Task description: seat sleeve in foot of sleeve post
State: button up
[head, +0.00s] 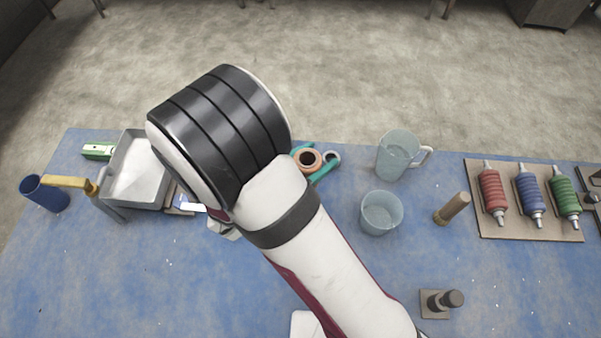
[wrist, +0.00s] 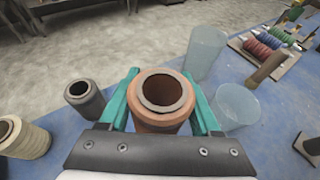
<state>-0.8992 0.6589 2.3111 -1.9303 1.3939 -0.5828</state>
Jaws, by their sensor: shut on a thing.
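My gripper (wrist: 169,92) has its green fingers closed on either side of a copper-brown sleeve (wrist: 161,121). The sleeve is upright, its dark round opening facing up with a greyish lip inside the rim. In the head view the sleeve (head: 309,160) shows between the green fingers, just right of my wrist. Its lower end is hidden, so I cannot tell whether it touches the table. A dark post on a square foot (head: 428,309) stands at the front right, apart from the sleeve. It is partly in the wrist view (wrist: 312,146); I cannot tell whether it is the sleeve post.
A grey tube (wrist: 85,98) and a beige ribbed tube (wrist: 22,138) stand left of the sleeve in the wrist view. A clear jug (head: 397,155), cup (head: 381,213) and wooden peg (head: 453,207) stand to the right, before the coloured insulator board (head: 520,231). A grey tray (head: 139,185) is left.

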jog(key=s+d+f+m+g+h, duration=0.2)
jog(key=s+d+m+g+h, duration=0.4)
jog(key=s+m+g, duration=0.45)
jog(key=s+a+f+m+g+y, duration=0.2)
jog(key=s+a+m+g+y, duration=0.25)
jog(key=m+g+y, duration=0.55)
jog(key=w+a+r+m+t+y, duration=0.3)
jog(key=a+m, duration=0.4)
jog(key=m, duration=0.3)
jog(key=w+a+r+m+t+y, duration=0.4)
jog(key=a+r+m+t+y, duration=0.2)
jog(key=m, duration=0.4)
jog(key=w+a+r+m+t+y, duration=0.4)
jog(key=a+m+y, duration=0.3)
jog(key=m, duration=0.3)
jog(key=shift+a+r+t+y, duration=0.25)
jog(key=shift+a+t+y, duration=0.15)
jog(key=shift+a+t, duration=0.3)
jog(key=shift+m+t, duration=0.35)
jog(key=shift+m, duration=0.1)
notch_tip(320, 180, down, 18)
jog(key=shift+w+d, duration=0.1)
jog(key=o, duration=1.2)
jog(key=shift+v, duration=3.75)
